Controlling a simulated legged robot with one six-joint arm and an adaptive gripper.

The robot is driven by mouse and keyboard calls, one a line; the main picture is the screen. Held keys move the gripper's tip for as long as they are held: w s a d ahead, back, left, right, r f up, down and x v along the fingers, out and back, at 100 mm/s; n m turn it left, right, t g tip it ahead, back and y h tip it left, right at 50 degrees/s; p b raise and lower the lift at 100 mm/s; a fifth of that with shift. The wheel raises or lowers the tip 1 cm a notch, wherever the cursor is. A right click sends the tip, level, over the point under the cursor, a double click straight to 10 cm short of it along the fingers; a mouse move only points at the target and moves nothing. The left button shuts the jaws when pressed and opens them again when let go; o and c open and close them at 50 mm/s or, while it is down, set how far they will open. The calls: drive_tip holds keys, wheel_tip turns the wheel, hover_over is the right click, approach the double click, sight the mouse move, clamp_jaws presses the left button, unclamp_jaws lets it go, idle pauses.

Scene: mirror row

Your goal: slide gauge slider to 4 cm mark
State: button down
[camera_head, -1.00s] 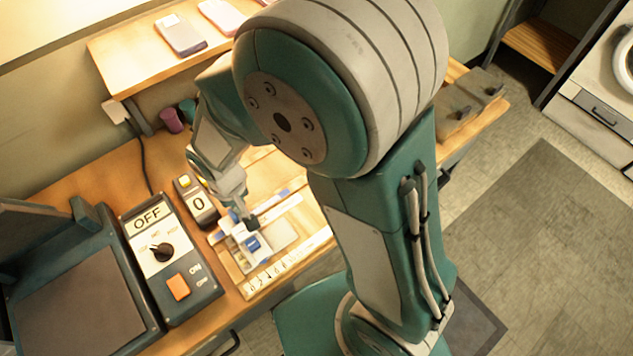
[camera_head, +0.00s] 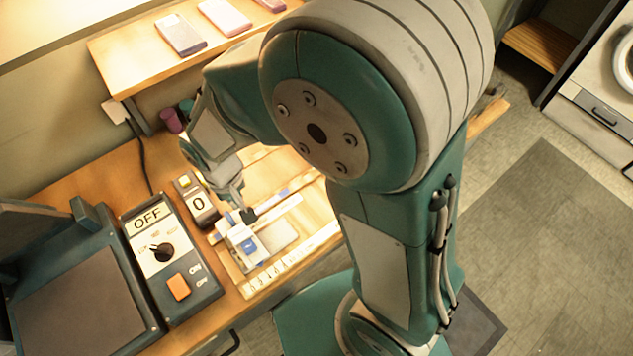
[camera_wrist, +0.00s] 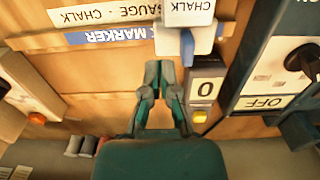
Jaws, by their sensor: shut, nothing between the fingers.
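The gauge (camera_head: 283,235) lies on the wooden bench, with a pale printed strip (camera_head: 290,262) along its front edge. A white slider block with a blue patch (camera_head: 243,238) sits near its left end. In the wrist view a white block (camera_wrist: 205,40) with a blue tab is at top centre, which I take to be the slider. My gripper (camera_head: 248,214) is shut and empty, just behind the slider in the head view. In the wrist view my fingertips (camera_wrist: 159,68) are close to the block's edge; contact cannot be told. The scale marks are too small to read.
A small display reading 0 (camera_head: 199,203) stands left of the gauge. A control box marked OFF (camera_head: 172,262) with a knob and orange switch is further left. A dark flat-topped device (camera_head: 80,300) is at far left. A shelf (camera_head: 140,75) with phone-like slabs hangs behind.

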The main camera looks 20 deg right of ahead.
drive_tip(key=shift+w+d+r, duration=0.1)
drive_tip(key=shift+d+r, duration=0.1)
drive_tip(key=shift+r, duration=0.85)
drive_tip(key=shift+d+r, duration=0.15)
drive_tip(key=shift+r, duration=0.9)
drive_tip(key=s+d+r+m+t, duration=0.1)
drive_tip(key=s+d+r, duration=0.3)
drive_tip(key=d+r, duration=0.4)
drive_tip(key=s+d+r+m+t, duration=0.2)
drive_tip(key=s+d+r+t, duration=0.2)
drive_tip(key=d+r, duration=0.3)
drive_tip(key=d, duration=0.3)
drive_tip(key=shift+s+r+m+t, duration=0.15)
drive_tip(key=shift+r+m+t, duration=0.15)
drive_tip(key=shift+r, duration=0.1)
idle(0.5)
